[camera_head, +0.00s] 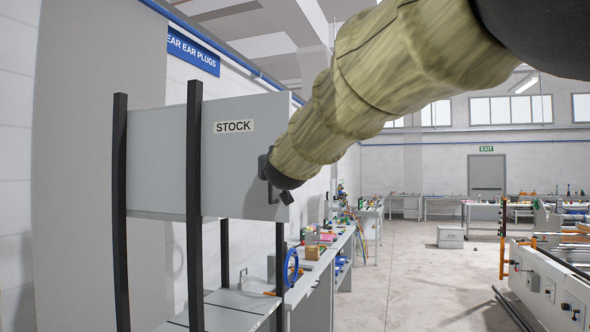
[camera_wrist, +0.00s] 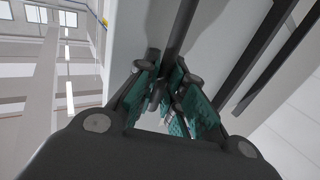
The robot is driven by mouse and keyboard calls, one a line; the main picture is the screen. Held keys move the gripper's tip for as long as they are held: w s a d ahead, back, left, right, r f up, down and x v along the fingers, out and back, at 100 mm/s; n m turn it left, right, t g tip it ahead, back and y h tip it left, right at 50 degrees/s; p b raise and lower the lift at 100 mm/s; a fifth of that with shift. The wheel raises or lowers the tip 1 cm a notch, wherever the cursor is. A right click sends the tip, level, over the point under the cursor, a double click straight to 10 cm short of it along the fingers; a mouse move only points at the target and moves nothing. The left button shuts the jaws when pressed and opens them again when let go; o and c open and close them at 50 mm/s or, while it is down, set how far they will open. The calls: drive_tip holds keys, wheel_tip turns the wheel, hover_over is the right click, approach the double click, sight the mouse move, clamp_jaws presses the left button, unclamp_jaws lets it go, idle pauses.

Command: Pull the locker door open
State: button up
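The locker (camera_head: 165,165) is a grey box marked STOCK, held between black posts at the left in the head view. Its door (camera_head: 232,150) is the face bearing the label and looks closed. A dark handle (camera_head: 264,167) is partly visible near the door's right edge, beside the end of my arm. My gripper (camera_wrist: 171,72) is at this handle; in the head view my arm's sleeve hides most of it. In the wrist view its teal-padded fingers lie close on either side of a dark bar (camera_wrist: 181,25), apparently the handle. Whether they press on it cannot be told.
Below and behind the locker, a workbench (camera_head: 235,300) with small items runs along the left wall. A white machine (camera_head: 550,285) stands at the right. Black posts (camera_head: 194,220) stand in front of the locker.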

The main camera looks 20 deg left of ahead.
drive_tip(key=o, duration=0.3)
drive_tip(key=shift+o, duration=0.2)
drive_tip(key=shift+s+d, duration=0.1)
drive_tip(key=v, duration=0.8)
idle(0.4)
